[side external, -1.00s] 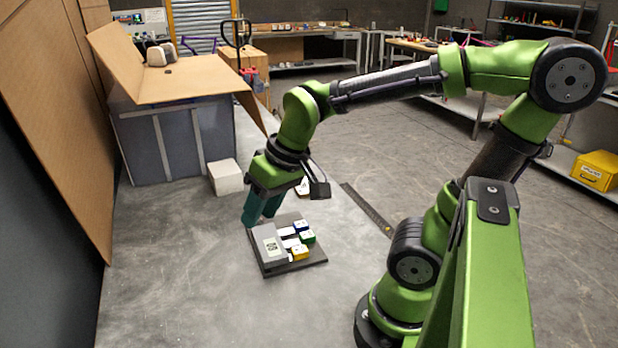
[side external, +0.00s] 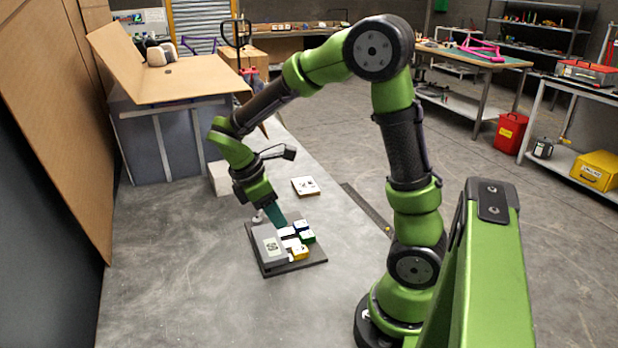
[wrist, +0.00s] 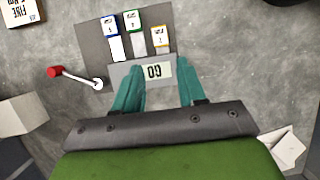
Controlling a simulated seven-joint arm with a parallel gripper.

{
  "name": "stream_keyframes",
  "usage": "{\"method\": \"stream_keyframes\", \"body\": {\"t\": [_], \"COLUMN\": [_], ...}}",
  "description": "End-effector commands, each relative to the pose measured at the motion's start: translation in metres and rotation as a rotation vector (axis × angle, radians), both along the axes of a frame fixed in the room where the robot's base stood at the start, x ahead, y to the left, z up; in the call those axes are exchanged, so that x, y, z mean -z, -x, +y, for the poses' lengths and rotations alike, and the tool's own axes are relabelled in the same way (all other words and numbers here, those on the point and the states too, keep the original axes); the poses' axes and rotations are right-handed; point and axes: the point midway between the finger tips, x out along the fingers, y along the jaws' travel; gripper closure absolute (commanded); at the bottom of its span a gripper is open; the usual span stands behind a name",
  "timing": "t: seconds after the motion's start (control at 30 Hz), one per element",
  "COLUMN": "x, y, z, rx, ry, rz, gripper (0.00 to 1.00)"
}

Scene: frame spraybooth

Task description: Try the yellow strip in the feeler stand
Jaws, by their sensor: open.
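The feeler stand is a dark plate (side external: 312,258) with a grey block (side external: 270,246) bearing a printed label. Three strips with blue (wrist: 110,25), green (wrist: 133,22) and yellow (wrist: 160,37) ends sit side by side on it. The yellow strip (side external: 299,252) is nearest the camera in the side view and rightmost of the three in the wrist view. My gripper (wrist: 156,66) is open and empty, with its two teal fingers apart over the labelled block. In the side view my gripper (side external: 281,223) is tilted at the stand's far side.
A rod with a red knob (wrist: 55,72) and a white ring lies beside the stand. A lettered white-topped piece (side external: 305,186) lies behind it on the floor-like grey surface. A white block (side external: 221,178) and a dark ruler-like strip (side external: 366,208) are farther off. The surface in front is clear.

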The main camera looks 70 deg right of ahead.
Motion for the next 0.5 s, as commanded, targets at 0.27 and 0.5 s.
{"method": "stream_keyframes", "body": {"t": [0.27, 0.5], "x": [0.058, 0.097], "y": [0.019, 0.030], "z": [-0.016, -0.027], "rx": [0.003, 0.003], "ry": [-0.001, 0.000], "rz": [0.006, 0.003], "gripper": [0.60, 0.60]}}
